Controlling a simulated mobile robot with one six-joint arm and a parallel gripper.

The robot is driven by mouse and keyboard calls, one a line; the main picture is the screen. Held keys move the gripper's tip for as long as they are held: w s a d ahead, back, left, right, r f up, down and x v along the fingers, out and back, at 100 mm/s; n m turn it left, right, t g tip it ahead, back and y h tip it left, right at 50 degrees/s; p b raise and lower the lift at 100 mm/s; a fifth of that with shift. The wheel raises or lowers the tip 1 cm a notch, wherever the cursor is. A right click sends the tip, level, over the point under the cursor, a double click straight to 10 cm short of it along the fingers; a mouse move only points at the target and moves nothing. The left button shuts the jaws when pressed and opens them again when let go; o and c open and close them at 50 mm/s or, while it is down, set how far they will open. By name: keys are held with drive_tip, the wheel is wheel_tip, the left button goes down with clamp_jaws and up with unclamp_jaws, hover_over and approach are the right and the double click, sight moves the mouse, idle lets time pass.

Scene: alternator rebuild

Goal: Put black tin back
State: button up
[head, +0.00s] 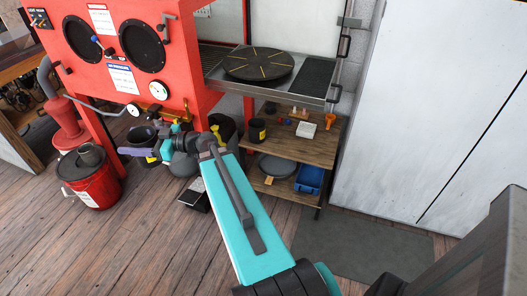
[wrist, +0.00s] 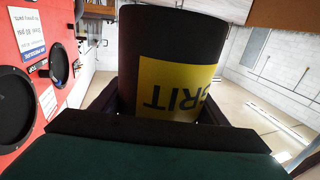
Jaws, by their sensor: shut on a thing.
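My gripper (head: 140,152) is shut on a black tin (head: 142,134) in front of the red cabinet, left of the wooden shelf. The wrist view shows the black tin (wrist: 172,42) large between the two jaws (wrist: 165,112). Its yellow label reads "GRIT" upside down in that view. A second black tin (head: 258,131) with a yellow label stands upright on the left of the shelf's upper board (head: 285,144).
The red blasting cabinet (head: 185,75) has a metal side table with a round turntable (head: 258,66) above the shelf. A white box (head: 306,129) and an orange item (head: 330,121) stand on the upper board. A blue bin (head: 309,180) sits below. A red bucket (head: 92,183) stands left.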

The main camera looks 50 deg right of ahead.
drive_tip(key=s+d+f+m+t+h+b, duration=0.1)
drive_tip(key=d+f+m+h+b, duration=0.3)
drive_tip(key=d, duration=0.6)
drive_tip(key=s+d+f+m+t+h+b, duration=0.15)
drive_tip(key=d+f+h+b, duration=0.3)
drive_tip(key=d, duration=0.55)
drive_tip(key=s+d+f+m+h+b, duration=0.1)
drive_tip(key=d+f+m+h+b, duration=0.4)
drive_tip(key=d, duration=0.6)
drive_tip(key=s+d+f+m+g+h+b, duration=0.2)
drive_tip(key=s+d+f+h+b, duration=0.1)
drive_tip(key=d, duration=0.4)
drive_tip(key=s+d+f+m+g+h+b, duration=0.1)
drive_tip(key=s+d+f+m+h+b, duration=0.1)
drive_tip(key=s+d+f+h+b, duration=0.2)
drive_tip(key=s+d+f+m+g+h+b, duration=0.2)
drive_tip(key=s+d+f+b, duration=0.4)
drive_tip(key=s+d, duration=0.3)
drive_tip(key=d+f+h, duration=0.1)
drive_tip(key=d, duration=0.2)
drive_tip(key=shift+s+f+g+h+b, duration=0.3)
drive_tip(key=shift+g+h, duration=0.05)
drive_tip(key=shift+d+m, duration=0.1)
drive_tip(key=shift+m, duration=0.15)
drive_tip(key=s+d+b+x, duration=0.1)
drive_tip(key=x, duration=0.6)
drive_tip(key=s+d+f+b+x, duration=0.1)
drive_tip(key=x, duration=0.7)
drive_tip(key=shift+d+f, duration=0.25)
drive_tip(key=shift+d, duration=0.1)
